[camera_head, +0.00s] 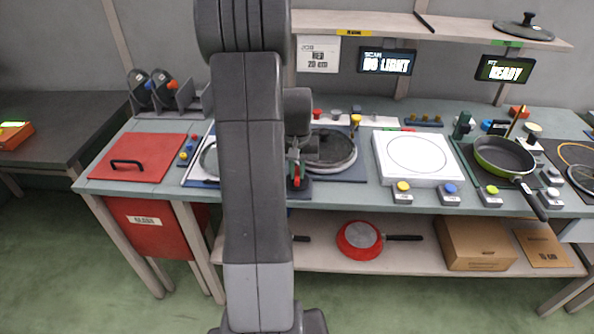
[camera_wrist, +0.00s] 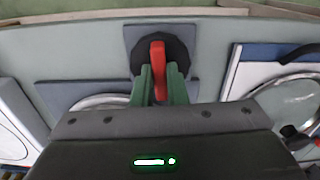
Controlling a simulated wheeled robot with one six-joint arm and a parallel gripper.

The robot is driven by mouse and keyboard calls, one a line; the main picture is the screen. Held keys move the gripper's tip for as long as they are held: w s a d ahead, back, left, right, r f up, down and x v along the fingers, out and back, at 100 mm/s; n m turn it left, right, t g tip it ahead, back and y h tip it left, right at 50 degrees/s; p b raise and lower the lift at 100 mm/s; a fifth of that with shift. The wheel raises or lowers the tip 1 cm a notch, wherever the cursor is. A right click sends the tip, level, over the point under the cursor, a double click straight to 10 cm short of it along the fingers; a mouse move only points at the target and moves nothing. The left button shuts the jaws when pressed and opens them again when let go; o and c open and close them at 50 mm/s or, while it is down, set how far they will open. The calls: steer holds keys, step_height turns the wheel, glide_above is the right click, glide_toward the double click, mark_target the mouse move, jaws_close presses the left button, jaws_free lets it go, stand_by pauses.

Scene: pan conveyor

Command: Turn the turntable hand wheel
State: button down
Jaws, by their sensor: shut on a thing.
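The hand wheel is a dark round knob (camera_wrist: 142,60) with a red bar (camera_wrist: 158,52) across it, on a grey-blue base plate, in the wrist view. In the head view its red bar (camera_head: 297,178) shows just right of my arm, near the bench's front edge. My gripper (camera_wrist: 160,84) has its green fingers on both sides of the red bar, shut on it. In the head view the gripper (camera_head: 294,163) is partly hidden by my arm. The turntable (camera_head: 331,150) is a round disc on a blue plate beside the wheel; its edge shows in the wrist view (camera_wrist: 100,101).
A red lid with a black handle (camera_head: 128,162) lies at left. A white square plate (camera_head: 417,158) and a green pan (camera_head: 503,155) are to the right. Several coloured buttons (camera_head: 450,190) line the front edge. A shelf (camera_head: 430,28) hangs above. A red pan (camera_head: 359,239) sits below.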

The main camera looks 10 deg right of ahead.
mark_target(297, 173)
steer(key=shift+n, duration=0.6)
steer(key=c, duration=1.4)
jaws_free()
steer(key=shift+c, duration=0.2)
step_height(297, 173, up, 14)
steer(key=shift+f, duration=0.1)
step_height(297, 173, down, 14)
